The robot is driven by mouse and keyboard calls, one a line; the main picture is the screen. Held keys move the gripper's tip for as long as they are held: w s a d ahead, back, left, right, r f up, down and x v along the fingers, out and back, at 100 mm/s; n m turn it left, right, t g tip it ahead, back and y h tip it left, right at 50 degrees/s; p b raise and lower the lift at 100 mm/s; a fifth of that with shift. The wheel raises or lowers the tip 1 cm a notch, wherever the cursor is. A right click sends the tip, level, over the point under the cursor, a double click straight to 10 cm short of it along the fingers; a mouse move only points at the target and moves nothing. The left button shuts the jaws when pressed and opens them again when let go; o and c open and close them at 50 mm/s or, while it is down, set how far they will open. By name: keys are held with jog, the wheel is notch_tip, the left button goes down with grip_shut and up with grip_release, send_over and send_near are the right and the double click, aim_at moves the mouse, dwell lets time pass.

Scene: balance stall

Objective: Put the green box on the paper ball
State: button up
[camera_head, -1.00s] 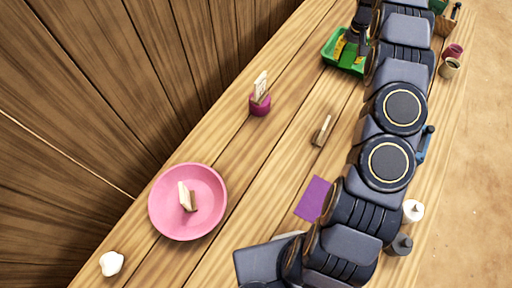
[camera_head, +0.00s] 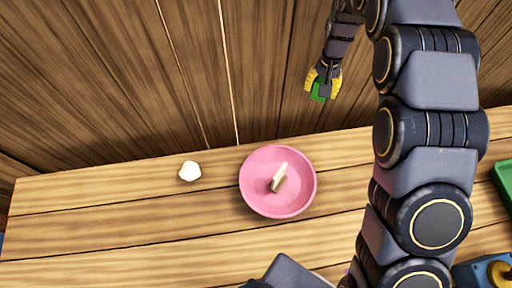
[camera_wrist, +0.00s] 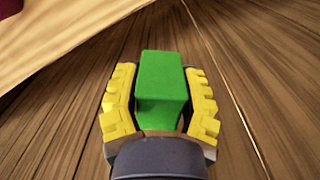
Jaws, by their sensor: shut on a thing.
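My gripper (camera_head: 322,80) is shut on the green box (camera_head: 319,91), with a yellow finger on each side of it. The green box also shows in the wrist view (camera_wrist: 161,85), between the fingers. In the head view the gripper is up in front of the wooden wall, above and to the right of the pink plate. The paper ball (camera_head: 190,171) is a small white crumpled lump on the table near its left end. It lies left of the plate, well apart from my gripper, and nothing is on it. It is not in the wrist view.
A pink plate (camera_head: 249,190) holds a small pale and brown item (camera_head: 279,177). The wooden table (camera_head: 130,225) is bare around the paper ball. A green container (camera_head: 504,180) stands at the right edge. The plank wall (camera_head: 120,80) rises behind the table.

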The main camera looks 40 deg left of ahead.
aim_at(187, 171)
jog(key=s+a+n, duration=0.2)
jog(key=s+a, duration=0.5)
jog(key=s, duration=0.4)
jog(key=s+a+n, duration=0.2)
jog(key=s+a, duration=0.6)
jog(key=s, duration=0.4)
jog(key=shift+s+a+r+n, duration=0.15)
jog(key=shift+a+r+n, duration=0.1)
jog(key=shift+r+n, duration=0.15)
jog(key=shift+n, duration=0.8)
jog(key=s, duration=0.6)
jog(key=s+a, duration=0.1)
jog(key=s, duration=0.2)
jog(key=shift+a, duration=0.1)
jog(key=f, duration=0.8)
jog(key=shift+s, duration=0.3)
jog(key=shift+f, duration=0.1)
jog(key=o, duration=1.1)
jog(key=shift+c, duration=0.2)
